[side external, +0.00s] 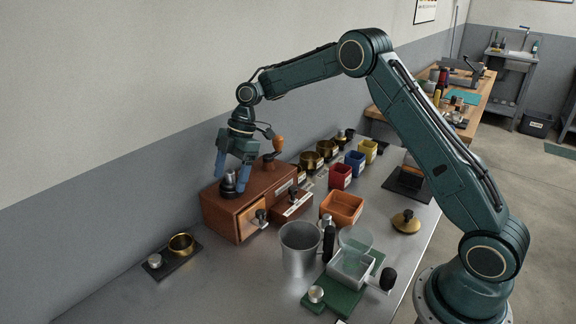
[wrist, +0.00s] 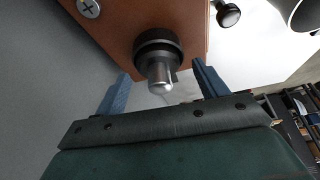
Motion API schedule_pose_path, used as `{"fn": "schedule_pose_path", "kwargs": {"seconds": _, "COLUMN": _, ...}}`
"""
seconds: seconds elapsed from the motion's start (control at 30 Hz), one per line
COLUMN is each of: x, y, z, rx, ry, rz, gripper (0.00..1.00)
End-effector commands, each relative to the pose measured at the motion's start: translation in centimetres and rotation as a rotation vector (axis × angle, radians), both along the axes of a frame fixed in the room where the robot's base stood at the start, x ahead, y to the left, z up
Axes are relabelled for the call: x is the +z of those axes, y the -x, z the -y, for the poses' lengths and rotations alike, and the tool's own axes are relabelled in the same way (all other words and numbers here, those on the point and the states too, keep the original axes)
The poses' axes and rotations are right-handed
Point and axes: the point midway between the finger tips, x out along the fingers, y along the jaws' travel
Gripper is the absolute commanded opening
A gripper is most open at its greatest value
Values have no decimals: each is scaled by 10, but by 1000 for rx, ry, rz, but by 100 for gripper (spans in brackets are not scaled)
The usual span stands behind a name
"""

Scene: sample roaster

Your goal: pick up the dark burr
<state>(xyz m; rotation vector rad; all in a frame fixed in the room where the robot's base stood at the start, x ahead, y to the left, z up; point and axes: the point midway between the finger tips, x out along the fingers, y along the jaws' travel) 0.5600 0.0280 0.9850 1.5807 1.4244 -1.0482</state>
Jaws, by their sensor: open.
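The dark burr (side external: 229,187) stands upright on top of the brown wooden grinder box (side external: 222,212), near its left end. It has a black ridged body and a grey metal stem. In the wrist view the dark burr (wrist: 157,47) shows its black rings and its rounded silver stem between the fingers. My gripper (side external: 232,176) points down over the box with its blue fingers on either side of the burr. The gripper (wrist: 162,72) is open, with a visible gap between each finger and the burr.
A crank with an orange knob (side external: 278,143) rises from the box close to my gripper. A metal pitcher (side external: 299,248) and an orange bin (side external: 342,208) stand to the right. A dark tray (side external: 176,264) with a brass cup lies at the front left.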

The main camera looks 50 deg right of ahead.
Motion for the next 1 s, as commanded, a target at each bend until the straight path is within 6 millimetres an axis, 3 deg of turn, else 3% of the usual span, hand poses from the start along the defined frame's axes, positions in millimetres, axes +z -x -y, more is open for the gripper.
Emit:
{"fn": "schedule_pose_path", "kwargs": {"seconds": 0.13, "x": 0, "y": 0, "z": 0, "rx": 0, "ry": 0, "rz": 0, "gripper": 72}}
{"fn": "schedule_pose_path", "kwargs": {"seconds": 0.17, "x": 0, "y": 0, "z": 0, "rx": 0, "ry": 0, "rz": 0, "gripper": 68}}
{"fn": "schedule_pose_path", "kwargs": {"seconds": 0.43, "x": 0, "y": 0, "z": 0, "rx": 0, "ry": 0, "rz": 0, "gripper": 15}}
{"fn": "schedule_pose_path", "kwargs": {"seconds": 0.77, "x": 3, "y": -1, "z": 0, "rx": 0, "ry": 0, "rz": 3, "gripper": 15}}
{"fn": "schedule_pose_path", "kwargs": {"seconds": 1.0, "x": 22, "y": -1, "z": 0, "rx": -1, "ry": 1, "rz": 6, "gripper": 15}}
